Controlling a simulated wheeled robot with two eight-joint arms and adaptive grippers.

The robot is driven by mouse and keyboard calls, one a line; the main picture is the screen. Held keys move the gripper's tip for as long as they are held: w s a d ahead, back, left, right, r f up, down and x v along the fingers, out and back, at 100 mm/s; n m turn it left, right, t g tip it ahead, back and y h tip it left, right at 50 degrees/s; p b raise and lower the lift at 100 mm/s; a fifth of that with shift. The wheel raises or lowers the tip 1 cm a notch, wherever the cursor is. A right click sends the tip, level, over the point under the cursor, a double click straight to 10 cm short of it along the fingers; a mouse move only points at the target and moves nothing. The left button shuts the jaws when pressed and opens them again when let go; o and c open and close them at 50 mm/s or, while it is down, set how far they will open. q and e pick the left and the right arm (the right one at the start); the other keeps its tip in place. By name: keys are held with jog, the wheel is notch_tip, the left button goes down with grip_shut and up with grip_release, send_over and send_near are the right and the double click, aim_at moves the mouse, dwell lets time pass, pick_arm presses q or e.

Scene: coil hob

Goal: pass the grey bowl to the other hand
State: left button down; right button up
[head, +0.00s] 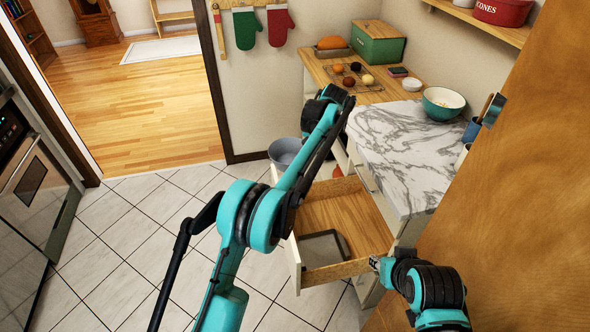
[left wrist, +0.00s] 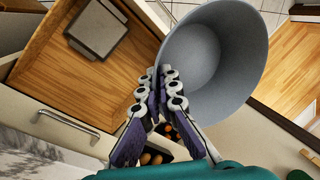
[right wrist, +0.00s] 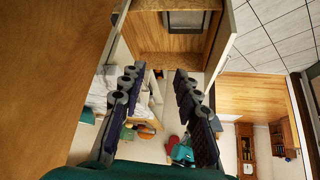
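The grey bowl (head: 285,152) hangs in the air beside the open drawer, behind my left forearm in the head view. In the left wrist view the bowl (left wrist: 217,60) is large, with its inside showing. My left gripper (left wrist: 164,72) is shut on its rim; in the head view its fingers are hidden behind the arm. My right gripper (head: 376,263) is low by the right corner of the drawer, apart from the bowl. In the right wrist view the right gripper (right wrist: 157,72) has its fingers spread with nothing between them.
A wooden drawer (head: 345,216) stands open under the marble counter (head: 398,150), with a grey square item (head: 325,246) inside. A teal bowl (head: 442,103) stands on the counter. A wooden panel (head: 520,190) closes off the right side. The tiled floor at left is clear.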

jog(key=w+a+r+n+t+y, duration=0.1)
jog(key=w+a+r+n+t, duration=0.1)
jog(key=w+a, duration=0.45)
jog(key=w+a+r+n+t+y, duration=0.15)
jog(key=w+a, duration=0.25)
jog(key=w, duration=0.5)
jog(key=w+a+f+n+t+y, duration=0.1)
jog(key=w+a+n+y, duration=0.15)
jog(key=w+a, duration=0.4)
jog(key=w+a+f+n+t+y, duration=0.1)
jog(key=w+a+n, duration=0.2)
jog(key=a, duration=0.6)
jog(key=x, duration=1.1)
jog(key=shift+w+a+f, duration=0.2)
jog(key=shift+w+f, duration=0.05)
jog(key=shift+f, duration=0.05)
grip_shut()
jog(key=shift+s, duration=0.1)
